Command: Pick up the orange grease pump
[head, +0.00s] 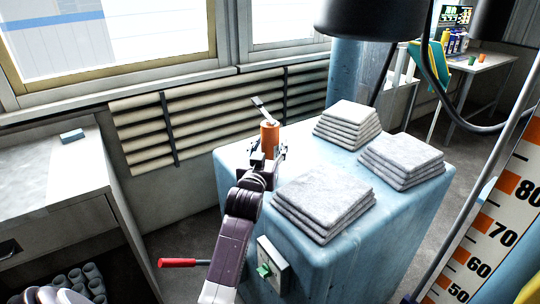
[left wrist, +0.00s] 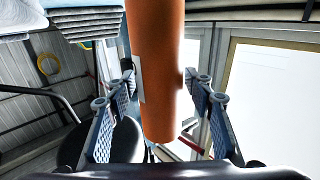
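The orange grease pump (head: 269,137) stands upright at the back left corner of the blue block, with its grey handle tilted up to the left. My left gripper (head: 265,160) is at its lower part. In the left wrist view the orange cylinder (left wrist: 156,65) lies between the two fingers of my left gripper (left wrist: 160,85). The fingertips meet its sides, so the gripper looks shut on it. The pump's base is hidden by the gripper in the head view, so I cannot tell whether it touches the block. My right gripper is not in view.
The blue block (head: 235,165) carries several stacks of grey pads, the nearest (head: 322,195) right of my gripper. A red-handled lever (head: 180,262) sticks out at its front left. A grey cabinet (head: 60,180) stands at left; a numbered scale (head: 490,225) is at right.

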